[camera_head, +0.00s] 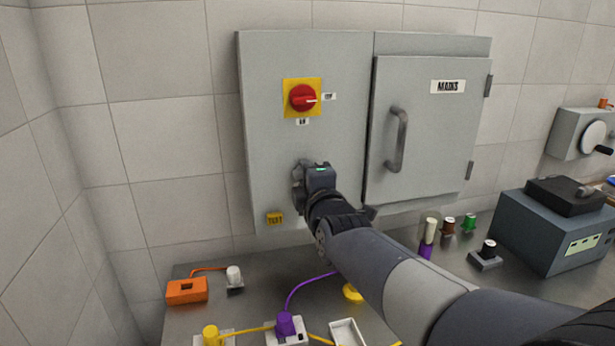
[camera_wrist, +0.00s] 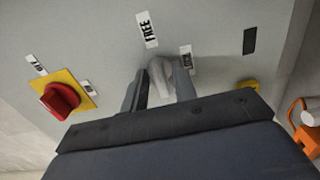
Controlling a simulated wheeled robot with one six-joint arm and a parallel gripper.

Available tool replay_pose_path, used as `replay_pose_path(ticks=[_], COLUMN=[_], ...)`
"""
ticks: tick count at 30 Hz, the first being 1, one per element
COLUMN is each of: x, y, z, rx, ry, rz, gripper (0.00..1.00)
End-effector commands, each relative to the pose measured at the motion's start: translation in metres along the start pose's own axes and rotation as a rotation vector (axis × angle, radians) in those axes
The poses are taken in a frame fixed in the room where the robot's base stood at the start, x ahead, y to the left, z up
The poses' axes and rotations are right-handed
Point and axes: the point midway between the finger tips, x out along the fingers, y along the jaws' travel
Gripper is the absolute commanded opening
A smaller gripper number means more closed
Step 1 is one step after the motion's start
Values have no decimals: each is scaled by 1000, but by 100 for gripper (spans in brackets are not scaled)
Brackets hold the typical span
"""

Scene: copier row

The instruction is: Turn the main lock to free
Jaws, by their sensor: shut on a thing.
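The main lock (camera_wrist: 161,90) is a pale grey knob on the grey cabinet face (camera_head: 270,150). In the wrist view it sits between the two fingers of my gripper (camera_wrist: 160,78), which is shut on it. A label reading FREE (camera_wrist: 147,30) is above the knob, and a second small label (camera_wrist: 186,58), hard to read, is at its upper right. In the head view my gripper (camera_head: 316,176) is against the cabinet's lower left panel and hides the lock. Which label the knob points to cannot be told.
A red rotary switch (camera_head: 302,98) on a yellow plate is above my gripper. A yellow TEST button (camera_head: 274,218) is below left. The closed MAINS door (camera_head: 435,135) with its handle is to the right. Cables and small parts crowd the bench (camera_head: 260,285) below.

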Motion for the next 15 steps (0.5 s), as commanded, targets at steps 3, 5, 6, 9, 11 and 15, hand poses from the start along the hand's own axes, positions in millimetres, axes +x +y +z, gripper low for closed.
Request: replay_pose_path(ticks=[3,5,6,9,11,15], x=[0,0,0,0,0,0], y=[-2,-2,-2,-2,-2,-2], z=[0,0,0,0,0,0], rx=[-11,-13,-14,-14,-14,-13], ry=[1,1,1,1,1,1], rz=[-4,-4,-4,-4,-4,-5], gripper=[4,4,4,4,4,30])
